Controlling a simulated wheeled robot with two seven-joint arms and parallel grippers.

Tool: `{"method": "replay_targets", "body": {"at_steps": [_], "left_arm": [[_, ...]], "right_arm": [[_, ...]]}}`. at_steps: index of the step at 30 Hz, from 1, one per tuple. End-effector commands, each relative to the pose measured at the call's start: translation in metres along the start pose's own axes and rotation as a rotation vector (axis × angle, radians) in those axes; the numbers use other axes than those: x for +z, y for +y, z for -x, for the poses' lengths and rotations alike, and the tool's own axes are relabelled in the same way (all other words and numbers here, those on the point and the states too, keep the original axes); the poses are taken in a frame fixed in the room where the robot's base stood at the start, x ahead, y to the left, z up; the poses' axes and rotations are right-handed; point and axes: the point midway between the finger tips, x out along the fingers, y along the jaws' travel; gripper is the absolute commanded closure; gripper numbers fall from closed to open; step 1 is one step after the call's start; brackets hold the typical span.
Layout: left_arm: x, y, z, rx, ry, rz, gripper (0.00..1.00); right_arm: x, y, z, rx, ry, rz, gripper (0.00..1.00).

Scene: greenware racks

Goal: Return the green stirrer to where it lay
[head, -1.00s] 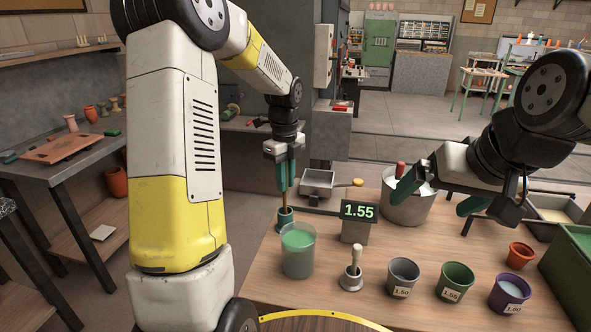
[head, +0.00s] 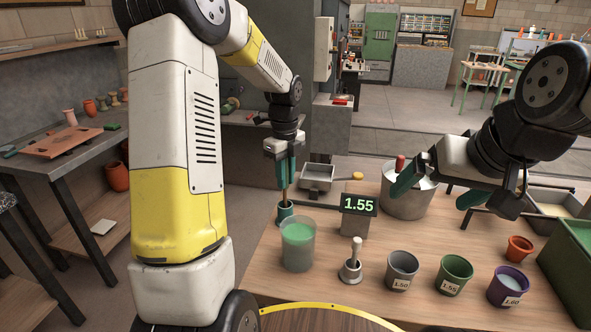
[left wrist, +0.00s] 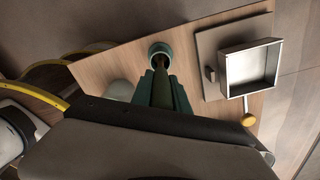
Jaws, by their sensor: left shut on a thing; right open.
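My left gripper (head: 286,184) is shut on the stirrer (head: 286,195) and holds it upright, pointing down. A brown length of it shows below the fingers; its upper part is hidden between them. Its lower end is in or directly over the mouth of a small dark-green cup (head: 285,211), which also shows in the left wrist view (left wrist: 159,51). I cannot tell whether it touches the bottom. A clear beaker of green liquid (head: 298,246) stands just in front of the cup. My right gripper (head: 427,199) is open and empty, in front of a grey bucket (head: 405,207).
A display reading 1.55 (head: 358,204) stands right of the cup. A pestle in a small mortar (head: 351,270) and labelled cups, grey (head: 401,271), green (head: 454,275) and purple (head: 509,287), line the front. A metal tray scale (left wrist: 251,68) lies behind. Bare tabletop (head: 330,290) shows nearest me.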

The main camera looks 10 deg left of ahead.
Motion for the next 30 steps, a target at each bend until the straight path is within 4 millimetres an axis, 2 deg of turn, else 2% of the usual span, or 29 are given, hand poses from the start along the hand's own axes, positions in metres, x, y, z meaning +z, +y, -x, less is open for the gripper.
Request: {"method": "replay_targets", "body": {"at_steps": [2, 3, 6, 17, 30], "left_arm": [[0.0, 0.0, -0.002, 0.0, 0.0, 0.0, 1.0], [0.0, 0.0, -0.001, -0.001, 0.0, 0.0, 0.72], [0.0, 0.0, -0.001, 0.0, 0.0, 0.0, 0.54], [0.0, 0.0, 0.003, -0.001, -0.001, 0.001, 0.54], [0.001, 0.0, 0.069, -0.002, -0.001, 0.001, 0.54]], "right_arm": [[0.0, 0.0, 0.0, 0.0, 0.0, 0.0, 0.0], [0.0, 0.0, 0.0, 0.0, 0.0, 0.0, 0.0], [0.0, 0.0, 0.0, 0.0, 0.0, 0.0, 0.0], [0.0, 0.0, 0.0, 0.0, 0.0, 0.0, 0.0], [0.0, 0.0, 0.0, 0.0, 0.0, 0.0, 0.0]]}}
